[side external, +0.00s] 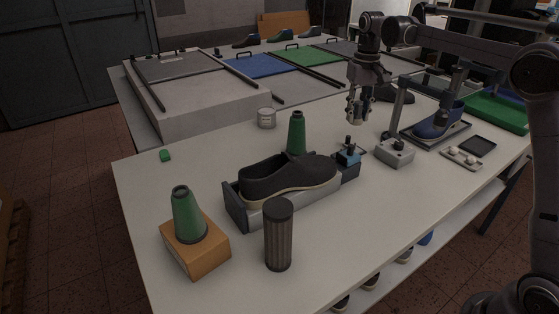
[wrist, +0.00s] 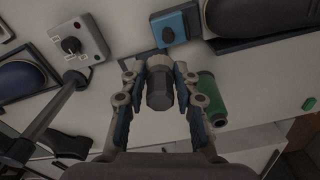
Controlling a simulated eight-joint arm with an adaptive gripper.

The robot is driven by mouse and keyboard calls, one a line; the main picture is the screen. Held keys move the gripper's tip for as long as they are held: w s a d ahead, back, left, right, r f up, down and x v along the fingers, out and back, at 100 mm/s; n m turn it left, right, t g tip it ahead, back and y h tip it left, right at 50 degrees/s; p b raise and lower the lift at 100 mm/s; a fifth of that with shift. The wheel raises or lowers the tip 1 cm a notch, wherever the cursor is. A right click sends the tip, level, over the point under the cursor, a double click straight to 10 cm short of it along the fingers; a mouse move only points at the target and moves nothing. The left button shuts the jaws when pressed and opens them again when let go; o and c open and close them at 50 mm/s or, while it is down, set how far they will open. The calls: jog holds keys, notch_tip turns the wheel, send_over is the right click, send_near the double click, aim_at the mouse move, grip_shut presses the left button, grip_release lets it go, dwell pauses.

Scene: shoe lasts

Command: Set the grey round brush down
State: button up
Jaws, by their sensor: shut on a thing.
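My gripper (side external: 358,108) is above the white table (side external: 345,240), behind the blue box with a dark knob. It is shut on the grey round brush (wrist: 160,86), a short dark-grey cylinder that shows between the fingers in the wrist view. In the side view the brush is small and mostly hidden by the fingers. The brush appears to be held clear of the table; the exact gap is hard to tell.
A blue box (side external: 347,155), grey button box (side external: 395,152) and green cone (side external: 297,133) stand nearby. A dark shoe (side external: 285,177) rests on a grey stand. A tin (side external: 266,118), ribbed dark cylinder (side external: 278,237) and blue shoe (side external: 438,122) are farther off.

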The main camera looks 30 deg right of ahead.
aim_at(360, 123)
jog(key=shift+m, duration=0.4)
jog(key=d+f, duration=0.1)
jog(key=w+d+f, duration=0.1)
jog(key=f, duration=0.1)
jog(key=d+f, duration=0.1)
jog(key=f, duration=0.1)
jog(key=shift+w+d+f, duration=0.25)
jog(key=shift+w, duration=0.1)
jog(key=w+a+f, duration=0.2)
jog(key=a, duration=0.1)
jog(key=w+a+f, duration=0.2)
jog(key=a, duration=0.1)
jog(key=w+a+f, duration=0.2)
jog(key=a+f, duration=0.1)
jog(key=shift+w, duration=0.4)
jog(key=shift+f, duration=2)
jog(key=shift+f, duration=0.1)
jog(key=o, duration=1.1)
